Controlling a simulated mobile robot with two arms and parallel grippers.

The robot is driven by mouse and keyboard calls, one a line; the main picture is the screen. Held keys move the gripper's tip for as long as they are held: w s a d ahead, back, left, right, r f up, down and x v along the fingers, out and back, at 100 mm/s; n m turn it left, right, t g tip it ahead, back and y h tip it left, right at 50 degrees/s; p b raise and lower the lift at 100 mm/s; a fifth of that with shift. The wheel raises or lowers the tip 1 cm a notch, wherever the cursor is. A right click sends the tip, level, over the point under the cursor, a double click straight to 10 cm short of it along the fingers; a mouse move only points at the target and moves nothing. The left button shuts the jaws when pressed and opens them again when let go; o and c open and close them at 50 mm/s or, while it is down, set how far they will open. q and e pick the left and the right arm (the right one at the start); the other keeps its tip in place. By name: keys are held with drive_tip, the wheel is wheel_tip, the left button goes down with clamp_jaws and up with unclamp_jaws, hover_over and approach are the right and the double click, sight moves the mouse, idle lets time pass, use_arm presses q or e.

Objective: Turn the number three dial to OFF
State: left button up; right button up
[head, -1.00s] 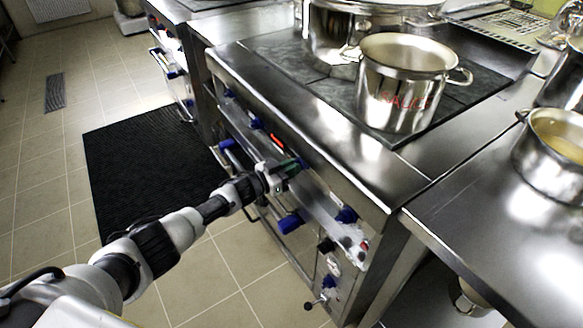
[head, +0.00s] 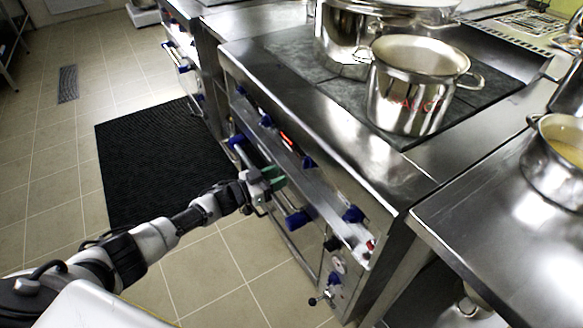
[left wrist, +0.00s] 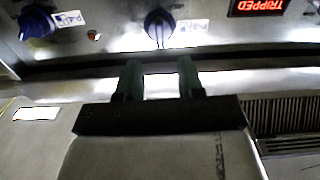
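A row of blue dials runs along the stove's front panel. One dial (head: 308,162) sits just right of the red display (head: 287,138). In the left wrist view, a blue dial (left wrist: 158,25) is straight ahead of the fingers, apart from them, its pointer roughly vertical in the picture. Another dial (left wrist: 37,22) with a white label is to its left. The display (left wrist: 258,8) reads TRIPPED, upside down. I cannot read dial numbers. My left gripper (head: 278,180) has green fingers (left wrist: 159,80), parted and empty, short of the panel. My right gripper is out of view.
A blue-ended oven handle (head: 298,218) runs below the dials. A steel pot (head: 415,95) and a larger pot (head: 345,40) stand on the stove top. A steel counter (head: 490,230) is at right. A black mat (head: 150,150) lies on open floor.

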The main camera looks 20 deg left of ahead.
use_arm(q)
drive_tip(key=v, duration=0.3)
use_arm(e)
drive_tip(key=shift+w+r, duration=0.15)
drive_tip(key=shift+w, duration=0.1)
use_arm(q)
drive_tip(key=shift+w, duration=0.1)
drive_tip(key=s+f+n+g+y+p, duration=0.55)
drive_tip(key=s+f+y, duration=0.35)
drive_tip(key=s+f, duration=1.4)
drive_tip(key=s+d+f+g+p, duration=0.1)
drive_tip(key=s+f+g, duration=0.1)
drive_tip(key=s, duration=0.7)
drive_tip(key=s+d+f+g+y+p, duration=0.1)
drive_tip(key=s+f+g, duration=0.2)
drive_tip(key=s, duration=0.7)
drive_tip(key=s+d+f+g+y+p, duration=0.1)
drive_tip(key=s+d+f+g, duration=0.1)
drive_tip(key=s, duration=0.7)
drive_tip(key=shift+s+f+g, duration=0.3)
drive_tip(key=shift+f+g, duration=0.05)
drive_tip(key=shift+f, duration=0.55)
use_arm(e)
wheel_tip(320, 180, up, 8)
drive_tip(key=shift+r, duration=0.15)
use_arm(q)
drive_tip(key=shift+w+m, duration=0.1)
drive_tip(key=shift+m, duration=0.15)
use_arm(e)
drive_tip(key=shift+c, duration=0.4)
